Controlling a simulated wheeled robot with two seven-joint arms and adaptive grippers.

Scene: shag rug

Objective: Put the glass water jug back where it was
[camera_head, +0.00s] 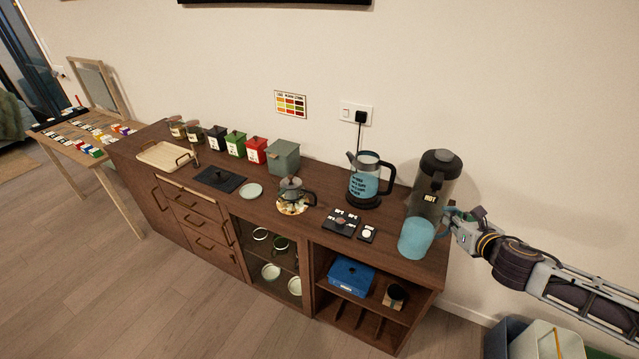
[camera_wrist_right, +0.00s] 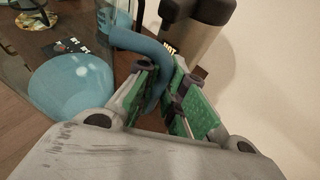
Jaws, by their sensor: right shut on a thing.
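The glass water jug (camera_head: 416,238), with blue water and a blue handle, is at the right end of the wooden counter, in front of the tall flask marked HOT. My right gripper (camera_head: 455,224) is to the right of the jug and shut on its handle. In the right wrist view the handle (camera_wrist_right: 150,48) passes between the green finger pads of the gripper (camera_wrist_right: 172,95), and the jug (camera_wrist_right: 75,90) fills the left side. I cannot tell whether the jug's base touches the counter. My left gripper is not in view.
The HOT flask (camera_head: 437,172) stands close behind the jug. To the left are an electric kettle (camera_head: 366,180), small dark labelled tiles (camera_head: 342,222) and a glass teapot (camera_head: 291,191). Several canisters (camera_head: 255,150) line the back. Bins (camera_head: 535,340) stand on the floor at right.

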